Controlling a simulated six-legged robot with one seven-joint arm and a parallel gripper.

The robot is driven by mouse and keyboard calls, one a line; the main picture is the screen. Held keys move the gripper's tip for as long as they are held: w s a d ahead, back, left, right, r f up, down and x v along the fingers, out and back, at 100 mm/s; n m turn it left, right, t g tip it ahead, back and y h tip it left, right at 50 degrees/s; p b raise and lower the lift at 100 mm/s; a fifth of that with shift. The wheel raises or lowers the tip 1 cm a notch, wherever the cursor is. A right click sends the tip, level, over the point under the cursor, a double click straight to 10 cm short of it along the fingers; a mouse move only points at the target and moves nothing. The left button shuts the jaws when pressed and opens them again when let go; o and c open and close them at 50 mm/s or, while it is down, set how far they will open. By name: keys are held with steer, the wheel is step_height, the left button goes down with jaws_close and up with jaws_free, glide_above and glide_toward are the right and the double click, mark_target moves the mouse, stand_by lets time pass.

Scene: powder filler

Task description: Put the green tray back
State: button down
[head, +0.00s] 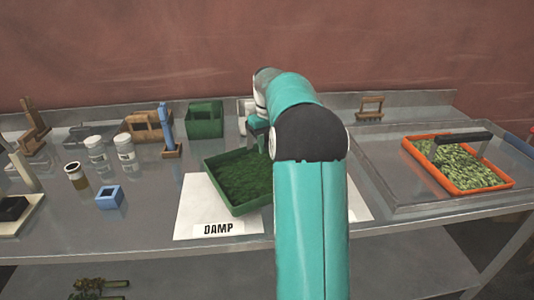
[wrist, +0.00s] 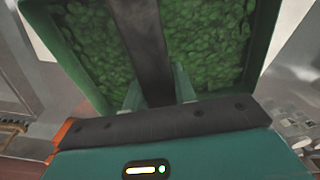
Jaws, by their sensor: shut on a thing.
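The green tray (head: 236,207) holds dark green leafy matter and is over the left part of a white sheet with a "DAMP" label (head: 218,229). It is turned askew to the sheet. I cannot tell whether it touches the sheet. In the wrist view the tray (wrist: 262,40) fills the upper middle, with a dark handle bar (wrist: 143,40) across it. My gripper (wrist: 160,92) is shut on that handle, one finger on each side. In the head view my arm hides the tray's right side and most of the gripper.
An orange tray (head: 463,188) of lighter green leaves sits in a shallow metal basin (head: 385,165) at right. White jars (head: 125,153), a blue square block (head: 110,197), a green box (head: 205,120) and a blue upright tool (head: 167,128) stand left and behind.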

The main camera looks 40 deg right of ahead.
steer(key=shift+w+d+f, duration=0.15)
steer(key=shift+w+f, duration=0.05)
steer(key=shift+f, duration=0.15)
steer(key=shift+w+d+f, duration=0.1)
steer(key=shift+w+f, duration=0.1)
steer(key=shift+f, duration=1.4)
steer(key=shift+s+f, duration=0.1)
steer(key=c, duration=1.1)
jaws_free()
steer(key=shift+f, duration=0.1)
step_height(320, 180, up, 12)
steer(key=shift+f, duration=0.15)
steer(key=shift+r, duration=0.4)
